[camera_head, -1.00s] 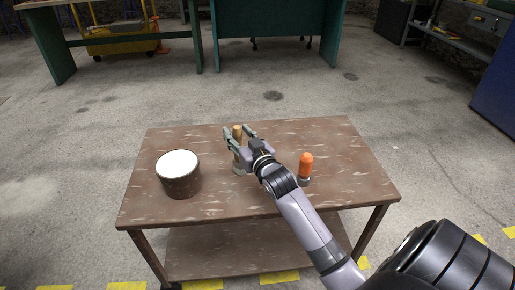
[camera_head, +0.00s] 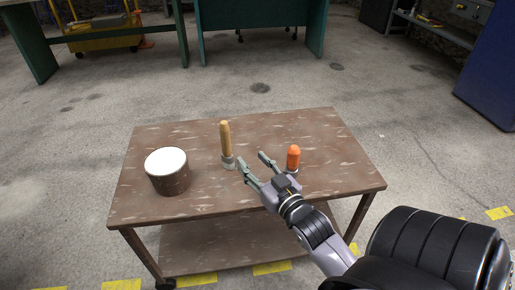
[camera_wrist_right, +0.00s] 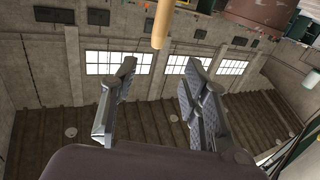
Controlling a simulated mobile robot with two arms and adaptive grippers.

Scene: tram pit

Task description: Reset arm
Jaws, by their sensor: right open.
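My right gripper (camera_head: 254,167) is open and empty above the front middle of the brown table (camera_head: 300,124). A tan, rod-like handle (camera_head: 225,138) stands upright in a small grey base on the table, to the left of the gripper and apart from it. The handle also shows at the top of the right wrist view (camera_wrist_right: 162,22), beyond the open fingers (camera_wrist_right: 155,95). An orange-topped piece (camera_head: 293,157) stands upright just right of the gripper; its lower part is partly hidden by the gripper. My left gripper is not in view.
A dark round container with a white top (camera_head: 168,174) stands at the table's left. The table's back right is clear. Green workbenches (camera_head: 260,30), a yellow cart (camera_head: 103,36) and a blue cabinet (camera_head: 490,75) stand beyond open floor.

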